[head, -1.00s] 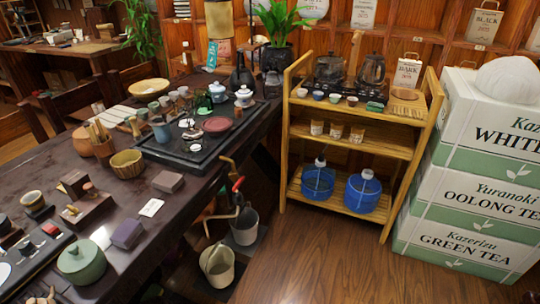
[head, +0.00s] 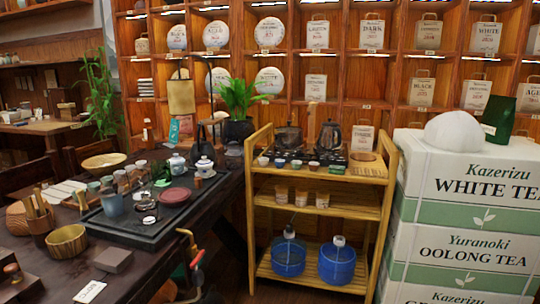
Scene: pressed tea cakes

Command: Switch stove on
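The stove (head: 309,160) is a dark unit on the top shelf of a wooden rack, right of the middle in the head view. A dark pot (head: 288,138) and a dark kettle (head: 329,137) stand on it or just behind its front. Several small cups stand along its front edge. I cannot make out its switch or whether it is on. Neither of my grippers is in the head view.
The wooden rack (head: 318,207) holds jars and two blue water bottles below. A dark tea table (head: 135,270) with a tea tray (head: 150,228) stands on the left. Stacked tea boxes (head: 465,215) stand close on the right. Shelves line the back wall.

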